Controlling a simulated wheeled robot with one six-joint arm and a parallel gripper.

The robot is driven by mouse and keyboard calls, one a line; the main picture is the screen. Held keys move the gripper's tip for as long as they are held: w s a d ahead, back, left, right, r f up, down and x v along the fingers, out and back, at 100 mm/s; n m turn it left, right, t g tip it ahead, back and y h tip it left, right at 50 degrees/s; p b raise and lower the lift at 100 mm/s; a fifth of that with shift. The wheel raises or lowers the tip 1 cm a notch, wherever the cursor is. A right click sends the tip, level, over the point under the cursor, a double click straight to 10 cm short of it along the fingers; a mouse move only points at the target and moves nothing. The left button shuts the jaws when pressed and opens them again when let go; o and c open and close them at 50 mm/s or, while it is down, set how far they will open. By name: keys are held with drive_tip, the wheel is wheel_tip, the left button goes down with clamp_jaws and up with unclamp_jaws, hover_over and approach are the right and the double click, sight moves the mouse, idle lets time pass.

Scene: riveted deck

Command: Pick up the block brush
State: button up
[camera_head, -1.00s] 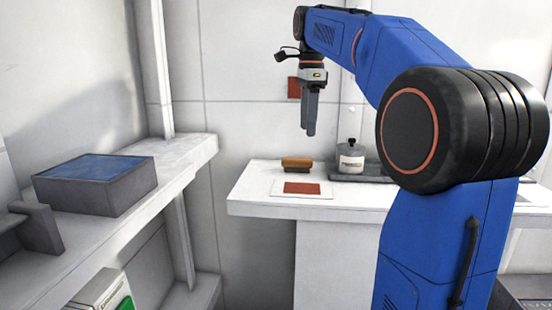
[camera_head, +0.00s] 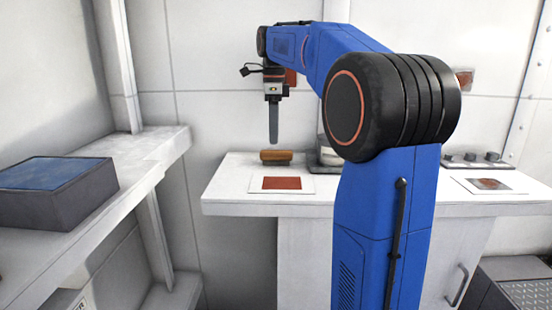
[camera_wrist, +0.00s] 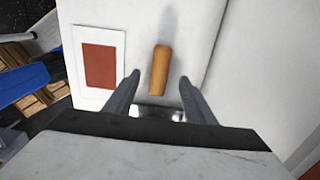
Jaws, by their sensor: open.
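The block brush (camera_head: 277,156) lies on the white counter (camera_head: 225,190), with its orange-brown wooden body on top and a darker strip below. In the wrist view the brush (camera_wrist: 160,70) shows as a wooden block between and just beyond my open fingers. My gripper (camera_head: 273,140) points down above the brush in the head view, apart from it as far as I can tell. In the wrist view my gripper (camera_wrist: 160,82) is open and empty. The brush's bristles are hidden in the wrist view.
A white sheet with a red-brown rectangle (camera_head: 282,183) lies in front of the brush. A metal container (camera_head: 325,155) stands to its right, partly behind my arm. Small knobs (camera_head: 472,158) stand farther right.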

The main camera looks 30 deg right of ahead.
sight(276, 151)
drive_tip(key=shift+s+d+f, duration=0.1)
drive_tip(key=shift+d+f, duration=0.05)
drive_tip(key=shift+f, duration=1.75)
drive_tip(key=shift+s+d+f, duration=0.1)
drive_tip(key=shift+d+f, duration=0.05)
drive_tip(key=shift+f, duration=1.7)
drive_tip(key=c, duration=1.2)
